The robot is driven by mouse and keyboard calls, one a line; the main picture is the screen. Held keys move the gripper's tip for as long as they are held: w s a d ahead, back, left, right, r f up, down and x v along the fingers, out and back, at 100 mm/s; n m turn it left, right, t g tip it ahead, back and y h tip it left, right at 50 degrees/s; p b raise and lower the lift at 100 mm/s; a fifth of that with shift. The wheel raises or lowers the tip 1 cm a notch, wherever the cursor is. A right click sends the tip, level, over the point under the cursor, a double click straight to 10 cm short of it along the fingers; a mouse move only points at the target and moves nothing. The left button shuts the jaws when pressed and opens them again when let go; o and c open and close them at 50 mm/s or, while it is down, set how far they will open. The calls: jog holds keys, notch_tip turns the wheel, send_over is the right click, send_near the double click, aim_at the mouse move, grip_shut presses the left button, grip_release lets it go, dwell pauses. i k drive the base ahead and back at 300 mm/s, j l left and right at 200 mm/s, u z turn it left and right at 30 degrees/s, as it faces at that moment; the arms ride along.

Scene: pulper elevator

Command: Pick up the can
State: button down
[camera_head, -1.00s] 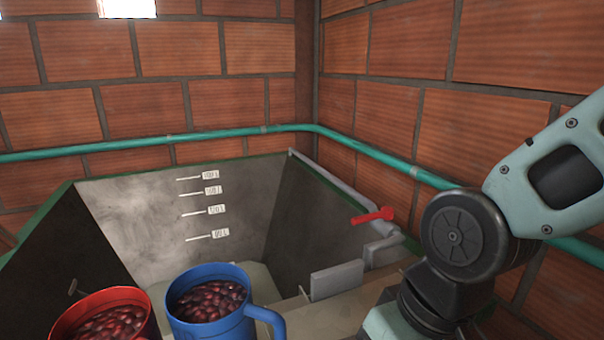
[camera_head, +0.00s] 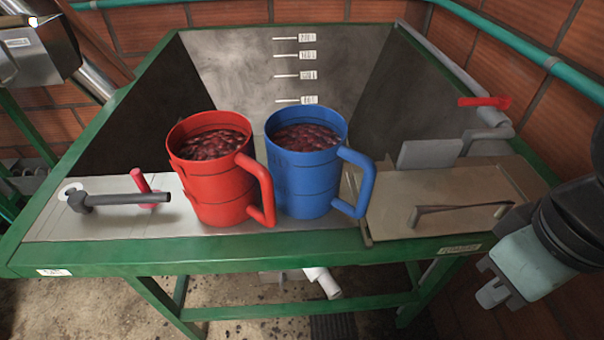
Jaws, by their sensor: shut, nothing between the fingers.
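Two can-like jugs with side handles stand upright next to each other on the front ledge of a green-framed tank. The red can (camera_head: 215,190) is on the left and the blue can (camera_head: 302,180) is on the right. Both hold dark red berries, and their handles point to the right. The picture does not show which one the task means. Part of my arm (camera_head: 530,262) shows at the lower right, apart from both cans.
The green tank (camera_head: 345,253) has grey sloping walls. A dark pipe handle (camera_head: 125,198) lies left of the red can. A wooden lid (camera_head: 440,195) with a handle is right of the blue can. A red valve lever (camera_head: 483,101) sits at the back right. Brick walls close the corner.

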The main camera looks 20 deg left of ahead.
aim_at(307, 148)
jog(key=k+u, duration=0.2)
jog(key=u, duration=0.2)
jog(key=k+u, duration=0.35)
jog(key=i, duration=0.1)
